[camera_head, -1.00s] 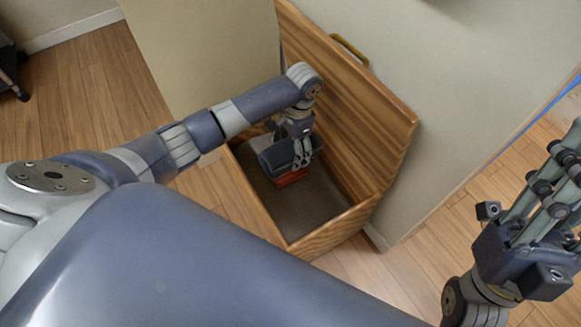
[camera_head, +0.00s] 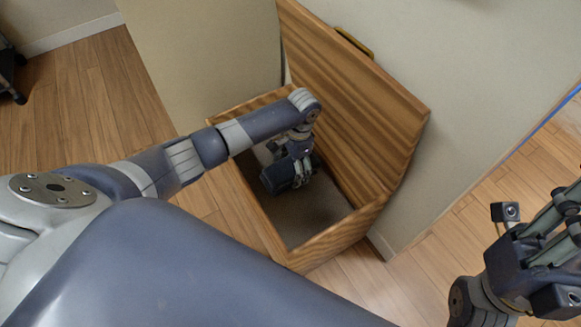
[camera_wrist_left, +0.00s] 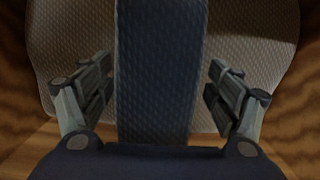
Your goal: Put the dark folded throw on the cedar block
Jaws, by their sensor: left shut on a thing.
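The dark folded throw (camera_head: 279,178) is blue-grey and hangs inside an open wooden chest, in my left gripper (camera_head: 298,172). In the left wrist view the throw (camera_wrist_left: 157,75) runs as an upright band between the two fingers of my left gripper (camera_wrist_left: 160,95). The gripper is shut on it. No cedar block can be made out now; the throw and gripper cover part of the chest. My right gripper (camera_head: 555,240) is at the lower right, outside the chest, its fingers cut off by the picture edge.
The wooden chest (camera_head: 333,243) has its striped lid (camera_head: 360,110) raised against the wall. Its dark floor (camera_head: 312,215) is bare at the near end. A beige panel (camera_head: 205,60) stands behind the chest at left. In the left wrist view a pale textured surface (camera_wrist_left: 245,45) lies behind the throw.

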